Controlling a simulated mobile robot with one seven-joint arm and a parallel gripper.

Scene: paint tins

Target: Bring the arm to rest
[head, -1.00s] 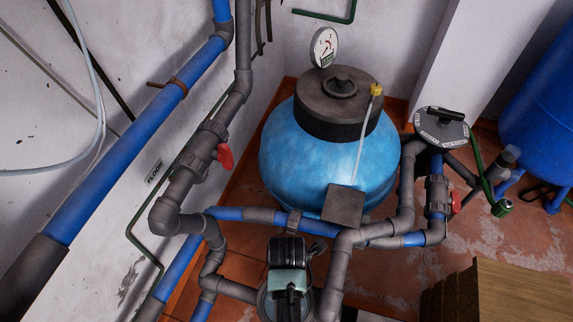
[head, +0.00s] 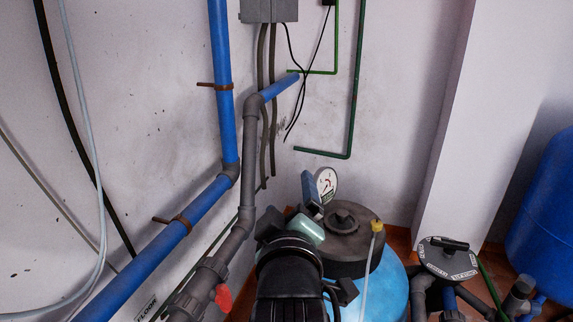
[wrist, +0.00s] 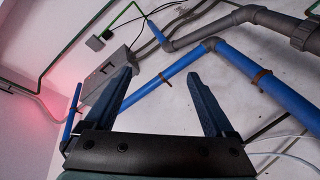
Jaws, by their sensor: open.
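My gripper (wrist: 160,75) is open in the wrist view, its two dark blue fingers spread with nothing between them. They point toward the white wall with its blue and grey pipes. In the head view my dark arm rises from the bottom centre in front of the blue tank (head: 392,285). The gripper end (head: 310,195) shows there beside the round gauge (head: 326,183), partly hidden by my wrist. I cannot tell whether it touches the gauge or the tank's dark lid (head: 345,235).
Blue pipe (head: 150,245) and grey pipe (head: 235,235) run along the left wall. A grey wall box (head: 268,10) is at the top. A labelled grey valve top (head: 447,259) and a larger blue tank (head: 545,205) stand at right. The wall above the tank has green pipe (head: 354,90).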

